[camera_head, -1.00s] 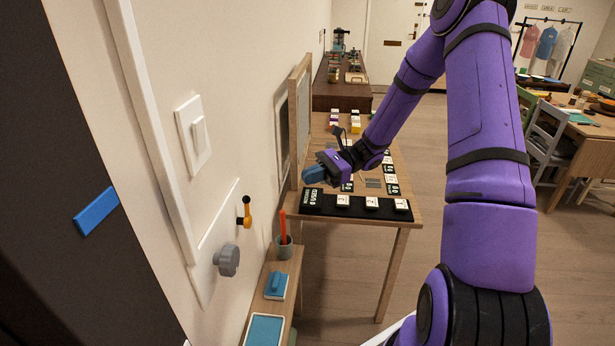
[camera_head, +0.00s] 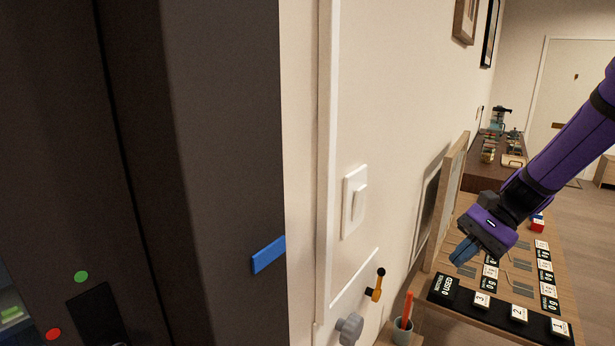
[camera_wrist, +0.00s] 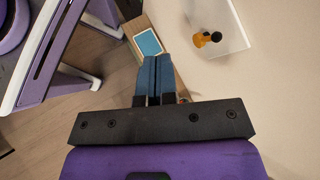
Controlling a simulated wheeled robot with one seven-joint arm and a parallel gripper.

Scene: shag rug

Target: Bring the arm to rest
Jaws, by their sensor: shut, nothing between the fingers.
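My gripper (camera_head: 464,254) is at the right in the head view, on the end of my purple arm. Its blue fingers are together with nothing between them, and they point down and to the left. In the head view they appear over the wooden table (camera_head: 450,312) with the numbered cards. In the wrist view my gripper (camera_wrist: 154,62) shows its blue fingers side by side. Near their tips in that view is a blue-topped item (camera_wrist: 148,43) on a small shelf. I cannot tell how high the fingers are above the table.
A white wall switch (camera_head: 355,202), an orange lever (camera_head: 376,288) and a grey knob (camera_head: 349,328) are on the wall. A dark cabinet (camera_head: 215,150) with a blue handle (camera_head: 268,254) fills the left. A cup (camera_head: 402,334) holds an orange stick. Floor shows at far right.

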